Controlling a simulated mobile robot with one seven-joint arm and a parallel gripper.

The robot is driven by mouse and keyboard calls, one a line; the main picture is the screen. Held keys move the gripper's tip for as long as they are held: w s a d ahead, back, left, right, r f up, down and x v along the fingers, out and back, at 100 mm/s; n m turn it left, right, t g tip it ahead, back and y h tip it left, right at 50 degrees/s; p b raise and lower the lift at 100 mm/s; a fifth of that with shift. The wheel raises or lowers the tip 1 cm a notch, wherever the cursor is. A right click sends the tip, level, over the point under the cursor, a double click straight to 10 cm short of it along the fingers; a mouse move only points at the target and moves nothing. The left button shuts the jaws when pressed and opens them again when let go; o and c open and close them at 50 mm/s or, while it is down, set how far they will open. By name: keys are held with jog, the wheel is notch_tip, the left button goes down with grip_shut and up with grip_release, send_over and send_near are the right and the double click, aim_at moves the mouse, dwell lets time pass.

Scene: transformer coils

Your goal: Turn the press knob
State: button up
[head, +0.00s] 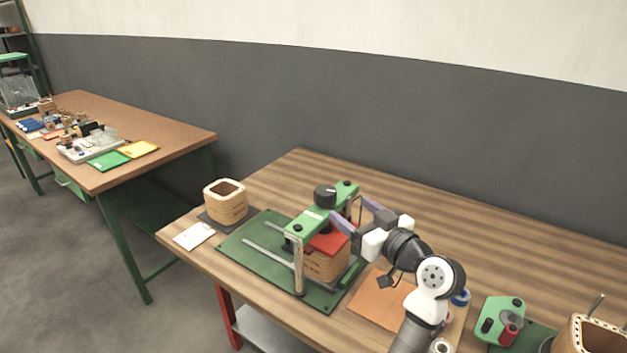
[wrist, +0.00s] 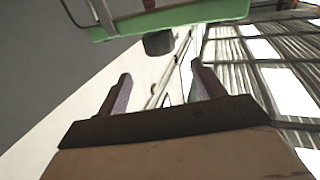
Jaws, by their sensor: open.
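The press (head: 299,229) stands on a green base plate on the wooden table, with a green crossbar on metal posts. Its black knob (head: 325,196) sits on top of the crossbar. A wound coil block (head: 326,264) with a red plate on it is under the crossbar. My gripper (head: 354,213) is open at the right of the press, with its fingers toward the crossbar. In the wrist view, the black knob (wrist: 158,43) and green crossbar (wrist: 172,19) show ahead of the open fingers (wrist: 163,86). The knob appears apart from the fingertips; nothing is held.
A second coil (head: 226,203) stands behind left of the press, near a white card (head: 194,236). An orange-brown sheet (head: 380,300) lies right of the press. A green device (head: 501,320) and another coil (head: 588,338) are at the right. The table's back right is clear.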

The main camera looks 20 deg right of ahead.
aim_at(319, 186)
jog(key=p+x, duration=0.4)
jog(key=x, duration=0.7)
jog(key=shift+w+a+r, duration=0.1)
jog(key=shift+w+a, duration=0.2)
jog(key=shift+w, duration=0.3)
jog(key=c, duration=1)
jog(key=shift+f+y+b, duration=0.25)
jog(key=shift+y+b, duration=0.05)
